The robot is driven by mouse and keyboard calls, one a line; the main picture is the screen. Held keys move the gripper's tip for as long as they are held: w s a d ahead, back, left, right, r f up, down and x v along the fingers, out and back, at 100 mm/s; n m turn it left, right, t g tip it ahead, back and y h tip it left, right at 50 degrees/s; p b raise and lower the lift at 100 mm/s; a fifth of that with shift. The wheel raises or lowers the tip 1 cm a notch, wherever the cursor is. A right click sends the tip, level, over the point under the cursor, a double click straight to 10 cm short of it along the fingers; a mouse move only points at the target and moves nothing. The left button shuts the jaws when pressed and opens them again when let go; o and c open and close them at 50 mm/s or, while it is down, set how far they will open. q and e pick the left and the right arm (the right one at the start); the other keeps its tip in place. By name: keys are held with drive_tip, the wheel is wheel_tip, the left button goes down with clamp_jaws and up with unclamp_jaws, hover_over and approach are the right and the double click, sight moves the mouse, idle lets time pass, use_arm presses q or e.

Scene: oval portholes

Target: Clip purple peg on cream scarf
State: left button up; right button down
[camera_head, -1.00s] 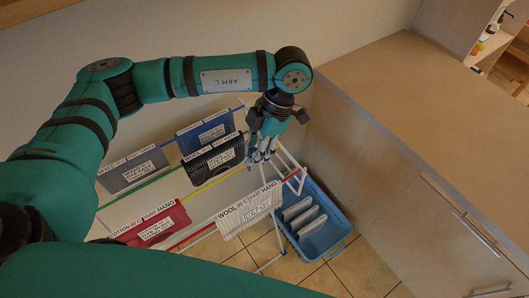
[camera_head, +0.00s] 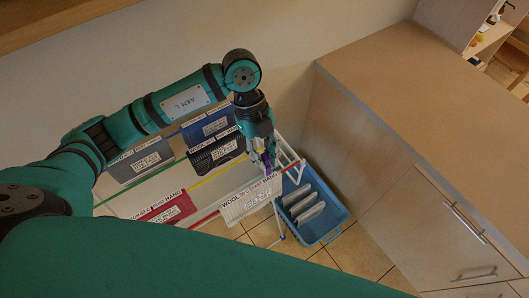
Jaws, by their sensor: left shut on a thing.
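The cream scarf (camera_head: 238,212) hangs over the red line of a white drying rack, with a label strip along its top edge and a tag on its front. My left gripper (camera_head: 266,160) points down just behind the scarf's right end. It is shut on the purple peg (camera_head: 267,169), of which only a small purple part shows between the fingers. The peg is close to the scarf's top edge; I cannot tell whether they touch. My right gripper is not in view.
Grey (camera_head: 137,165), blue (camera_head: 207,128), black (camera_head: 213,152) and red (camera_head: 170,211) labelled cloths hang on the rack's other places. A blue basket (camera_head: 335,213) with white pieces stands on the floor at right. A wooden counter (camera_head: 420,110) borders the right side.

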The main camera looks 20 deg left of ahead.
sight(264, 181)
use_arm(q)
drive_tip(key=shift+f+b, duration=1.3)
drive_tip(key=shift+f, duration=0.4)
wheel_tip(264, 181, down, 4)
drive_tip(key=b, duration=0.3)
drive_tip(key=shift+r, duration=0.25)
drive_tip(key=shift+w+a+f+b, duration=0.1)
drive_tip(key=shift+f+b, duration=0.75)
drive_tip(key=shift+f, duration=0.55)
drive_tip(key=shift+f+b, duration=0.3)
drive_tip(key=shift+f, duration=0.2)
